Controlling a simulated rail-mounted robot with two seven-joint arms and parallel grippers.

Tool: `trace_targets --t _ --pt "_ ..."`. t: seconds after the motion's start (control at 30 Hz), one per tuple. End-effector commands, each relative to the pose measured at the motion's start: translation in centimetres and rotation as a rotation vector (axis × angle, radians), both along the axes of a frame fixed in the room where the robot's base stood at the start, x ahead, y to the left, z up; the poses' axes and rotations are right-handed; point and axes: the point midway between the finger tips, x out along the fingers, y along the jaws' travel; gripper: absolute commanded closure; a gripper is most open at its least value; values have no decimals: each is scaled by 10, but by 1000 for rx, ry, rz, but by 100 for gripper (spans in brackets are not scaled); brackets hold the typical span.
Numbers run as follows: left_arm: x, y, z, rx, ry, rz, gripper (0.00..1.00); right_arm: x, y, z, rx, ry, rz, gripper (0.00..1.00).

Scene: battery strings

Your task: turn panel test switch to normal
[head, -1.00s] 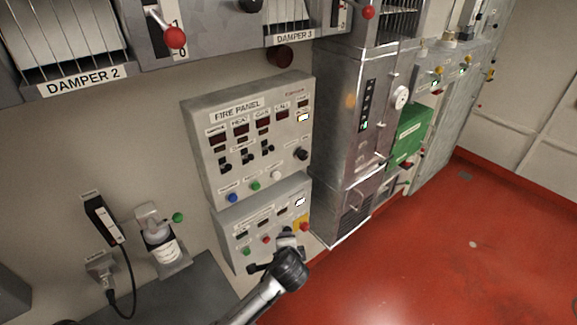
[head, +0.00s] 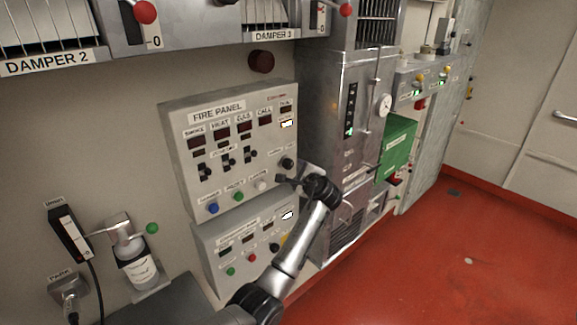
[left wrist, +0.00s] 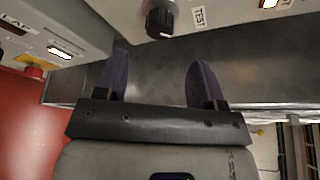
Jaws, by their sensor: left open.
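The grey fire panel (head: 235,150) hangs on the wall. Its black rotary switch knob (head: 287,163) sits at the lower right of its face. In the left wrist view the knob (left wrist: 160,20) shows at the top, next to a label reading TEST. Which way it points is hard to tell. My left gripper (head: 292,179) is just below and close to the knob in the head view. In the left wrist view its two dark fingers (left wrist: 160,78) are apart with nothing between them, and the knob lies beyond the tips. My right gripper is not in view.
A second panel box (head: 243,245) with buttons is under the fire panel, partly behind my left arm. A grey metal cabinet (head: 335,120) stands close on the right. A bottle (head: 135,262) is mounted at the lower left. The red floor (head: 430,270) is clear.

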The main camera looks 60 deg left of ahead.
Motion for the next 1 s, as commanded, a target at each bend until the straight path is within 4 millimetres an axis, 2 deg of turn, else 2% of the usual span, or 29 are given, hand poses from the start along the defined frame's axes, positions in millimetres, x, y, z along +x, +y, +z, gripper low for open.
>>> trace_targets --t 0.03,0.2,0.4,0.7,1.0 --pt "1 11 -2 -1 3 3 37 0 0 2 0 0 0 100" --pt "7 43 -9 -2 2 2 37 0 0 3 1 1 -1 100" --pt "13 71 -16 -4 0 0 37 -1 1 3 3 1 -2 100" --pt "17 91 -21 -2 -2 0 37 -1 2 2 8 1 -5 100" --pt "18 94 -22 -2 -2 -1 37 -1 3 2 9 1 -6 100"
